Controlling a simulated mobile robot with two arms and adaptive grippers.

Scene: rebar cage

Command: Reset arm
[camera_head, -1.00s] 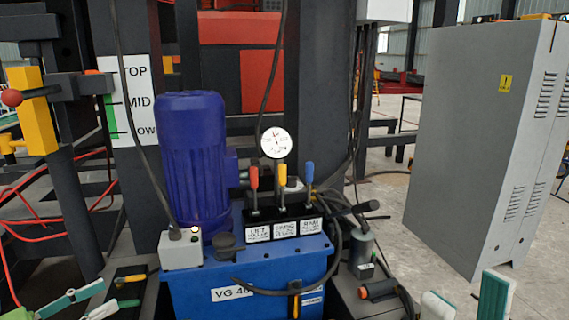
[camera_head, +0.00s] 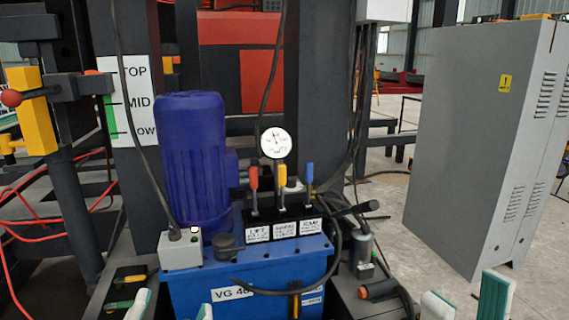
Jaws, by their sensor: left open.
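My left gripper (camera_head: 172,308) is at the bottom edge, in front of the blue hydraulic unit's lower left. Its two white-and-green fingertips stand upright and apart, with nothing seen between them. My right gripper (camera_head: 466,302) is at the bottom right, in front of the floor and the grey cabinet. Its fingertips are also apart, with nothing seen between them. Both arms and the lower parts of both grippers are out of view.
The blue hydraulic unit (camera_head: 260,277) stands in the middle with a motor (camera_head: 194,160), a gauge (camera_head: 276,142) and red, yellow and blue levers (camera_head: 282,178). A grey cabinet (camera_head: 475,140) stands at right. A yellow block (camera_head: 31,110) and red cables are at left.

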